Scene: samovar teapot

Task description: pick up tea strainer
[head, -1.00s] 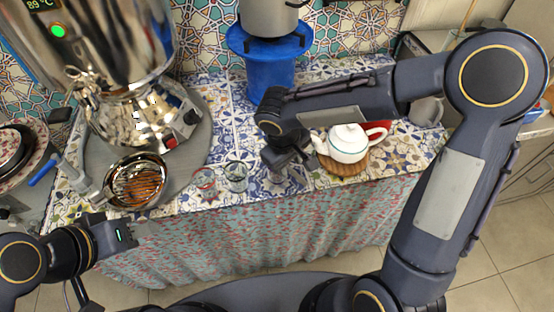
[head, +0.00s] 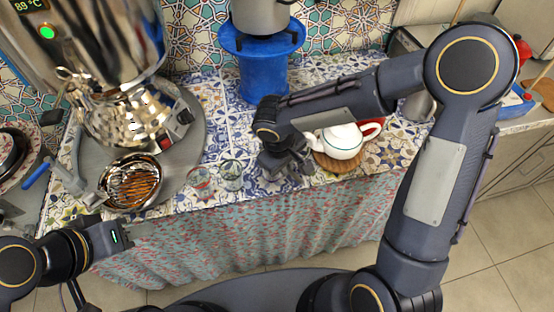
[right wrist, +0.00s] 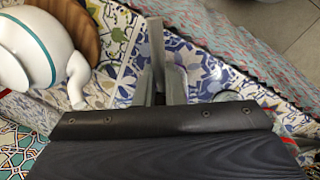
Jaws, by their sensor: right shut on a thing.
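My right gripper (head: 290,165) is low over the front of the tiled counter, between the small glasses and the teapot. In the right wrist view, its fingers (right wrist: 160,65) are close together around a thin grey piece, which I take to be the tea strainer; its shape is mostly hidden by the fingers and wrist. No other strainer shows clearly. My left gripper (head: 125,236) is at the lower left, in front of the counter's cloth and away from the strainer; its fingertips are too indistinct to judge.
A white teapot (head: 342,140) on a wooden coaster (head: 342,163) stands just right of my right gripper. Two small glasses, one reddish (head: 199,179) and one greenish (head: 231,174), stand to its left. A large samovar (head: 100,60) and a bowl with orange contents (head: 133,182) are further left.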

